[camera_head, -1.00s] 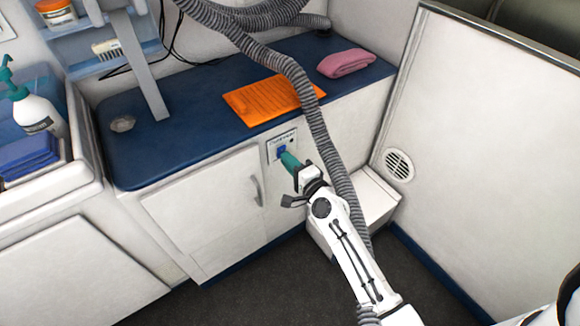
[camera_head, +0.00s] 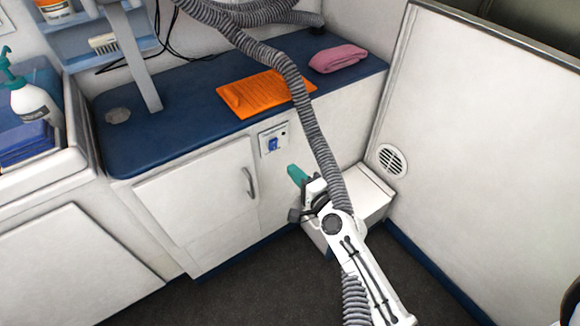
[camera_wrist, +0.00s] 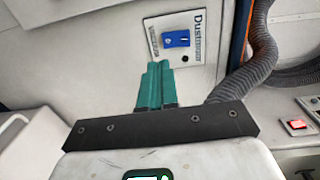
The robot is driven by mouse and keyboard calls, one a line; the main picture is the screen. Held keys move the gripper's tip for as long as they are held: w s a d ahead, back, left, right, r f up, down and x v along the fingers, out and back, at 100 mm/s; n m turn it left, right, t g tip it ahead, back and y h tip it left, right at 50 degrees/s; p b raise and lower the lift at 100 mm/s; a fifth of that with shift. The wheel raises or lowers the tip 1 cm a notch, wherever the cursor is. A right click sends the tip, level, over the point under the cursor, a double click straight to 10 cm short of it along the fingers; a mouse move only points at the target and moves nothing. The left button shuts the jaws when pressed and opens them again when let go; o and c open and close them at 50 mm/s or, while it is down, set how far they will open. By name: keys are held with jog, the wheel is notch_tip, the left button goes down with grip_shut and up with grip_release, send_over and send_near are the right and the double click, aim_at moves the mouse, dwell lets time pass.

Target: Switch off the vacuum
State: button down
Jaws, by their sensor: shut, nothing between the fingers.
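A pale wall plate (camera_head: 272,139) with a blue rocker switch (camera_head: 273,144) is on the cabinet front below the counter. In the wrist view the plate carries text beginning "Dust" beside the blue rocker (camera_wrist: 176,39); which way it is tipped is hard to tell. My gripper (camera_head: 294,170), with teal fingers, is shut and empty, below and slightly right of the plate, apart from it. In the wrist view its fingertips (camera_wrist: 159,64) appear just below the rocker. A grey ribbed hose (camera_head: 305,105) hangs beside my gripper. A red, lit-looking switch (camera_wrist: 297,125) is at the right in the wrist view.
A white box (camera_head: 370,193) stands on the floor behind my gripper, against the cabinet. A white panel with a round vent (camera_head: 391,161) stands at right. Dark floor is clear in front.

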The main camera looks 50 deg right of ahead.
jog(key=f+b+v, duration=0.1)
jog(key=v, duration=0.5)
jog(key=shift+s+f, duration=0.2)
dwell(0.4)
jog(key=s+a+f+n+g+y, duration=0.2)
jog(key=a+f+n+g+y, duration=0.2)
jog(key=a+n+g+y, duration=0.55)
jog(key=s+a+f+n+g+h, duration=0.1)
jog(key=s+n+g+h, duration=0.15)
jog(key=s+n, duration=0.45)
jog(key=s+a+n+g+h, duration=0.2)
jog(key=s+n+g, duration=0.2)
jog(key=s, duration=0.4)
notch_tip(320, 180, up, 19)
jog(key=p, duration=1.8)
jog(key=shift+s+p, duration=0.15)
jog(key=shift+p, duration=0.2)
